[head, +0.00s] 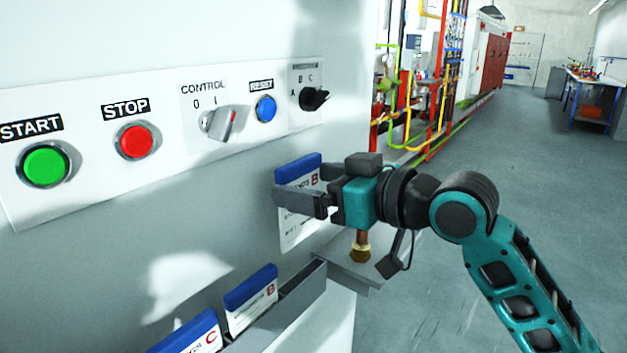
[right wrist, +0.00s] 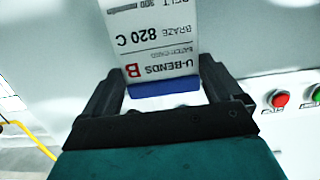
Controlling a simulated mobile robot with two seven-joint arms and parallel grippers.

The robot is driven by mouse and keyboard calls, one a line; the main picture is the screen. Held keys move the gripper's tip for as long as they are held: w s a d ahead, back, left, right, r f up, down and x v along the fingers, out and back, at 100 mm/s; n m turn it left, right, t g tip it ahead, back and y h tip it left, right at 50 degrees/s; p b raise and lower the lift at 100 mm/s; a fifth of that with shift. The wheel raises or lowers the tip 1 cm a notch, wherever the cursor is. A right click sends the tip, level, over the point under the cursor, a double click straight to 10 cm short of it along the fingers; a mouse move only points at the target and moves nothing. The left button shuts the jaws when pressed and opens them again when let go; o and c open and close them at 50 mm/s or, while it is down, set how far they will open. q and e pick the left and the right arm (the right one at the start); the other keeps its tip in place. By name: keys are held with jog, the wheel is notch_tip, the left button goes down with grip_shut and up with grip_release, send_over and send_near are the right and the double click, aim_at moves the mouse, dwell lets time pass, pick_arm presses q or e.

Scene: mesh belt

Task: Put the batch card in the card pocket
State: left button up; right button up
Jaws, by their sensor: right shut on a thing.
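The batch card (head: 297,233) is white with a blue top band and a red letter B, and hangs upright in front of the machine panel. My right gripper (head: 303,197) is shut on its upper part. In the right wrist view the card (right wrist: 165,40) appears upside down, reading U-BENDS B and BRAZE 820 C, between the fingers (right wrist: 165,92). Below and left of it, a grey holder (head: 300,291) on the machine front has two other blue-topped cards (head: 250,300) (head: 203,342) in or behind it. I cannot tell whether this holder is the card pocket. My left gripper is out of view.
Above are a green START button (head: 45,165), a red STOP button (head: 135,141), a CONTROL switch (head: 218,123), a blue button (head: 265,108) and a black selector (head: 314,98). A grey ledge (head: 345,275) with a brass fitting (head: 360,253) lies below my right gripper. Open floor is right.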

aim_at(302, 217)
jog(key=shift+f+b, duration=1.7)
jog(key=shift+f, duration=1.2)
pick_arm(q)
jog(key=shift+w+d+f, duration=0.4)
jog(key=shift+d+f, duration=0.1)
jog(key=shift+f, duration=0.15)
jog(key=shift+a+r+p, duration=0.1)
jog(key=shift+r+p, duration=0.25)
jog(key=shift+p, duration=0.1)
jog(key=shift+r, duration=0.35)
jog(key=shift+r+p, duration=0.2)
jog(key=shift+p, duration=0.4)
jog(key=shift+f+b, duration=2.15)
jog(key=shift+b, duration=0.05)
pick_arm(e)
jog(key=shift+f, duration=3.85)
